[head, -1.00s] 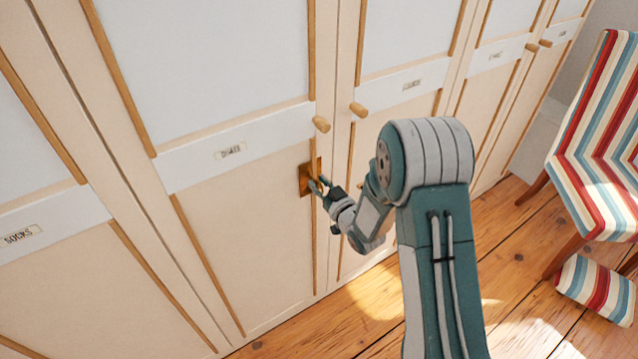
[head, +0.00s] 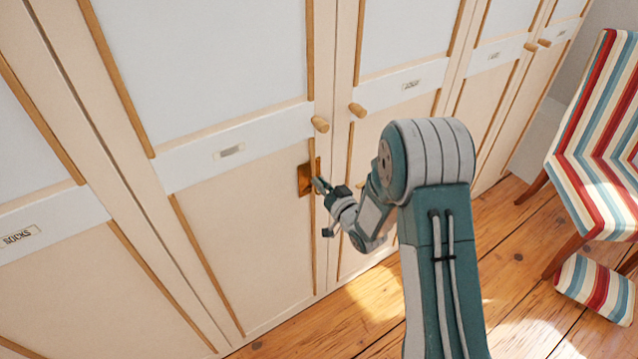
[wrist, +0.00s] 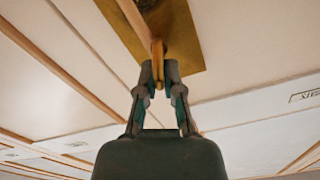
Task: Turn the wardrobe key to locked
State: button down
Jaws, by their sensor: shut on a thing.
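The wardrobe door (head: 250,240) is cream with wooden trim and stands closed. A brass lock plate (head: 304,180) sits near its right edge, and it also shows in the wrist view (wrist: 188,45). A golden key (wrist: 157,50) stands out from the plate. My gripper (head: 320,185) is at the plate in the head view. In the wrist view, my gripper (wrist: 159,78) has its fingertips closed on the key's outer end, one on each side. The keyhole and much of the key are hidden in the head view.
Round wooden knobs (head: 319,124) stick out above the lock on neighbouring doors. A striped chair (head: 600,150) and a striped cushion (head: 595,290) are at the right. The wooden floor (head: 520,240) between wardrobe and chair is clear.

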jog(key=m, duration=0.3)
jog(key=shift+w+d+f+m, duration=0.15)
jog(key=shift+d+f+m, duration=0.1)
jog(key=shift+m, duration=0.15)
jog(key=m, duration=0.3)
jog(key=shift+w+d+f+m, duration=0.15)
jog(key=shift+m, duration=0.15)
jog(key=m, duration=0.3)
jog(key=f+m, duration=0.1)
jog(key=m, duration=0.2)
jog(key=shift+d, duration=0.15)
jog(key=shift+f+m, duration=0.1)
jog(key=shift+m, duration=0.2)
jog(key=c, duration=0.8)
grip_release()
jog(key=shift+d, duration=0.1)
jog(key=shift+w, duration=0.1)
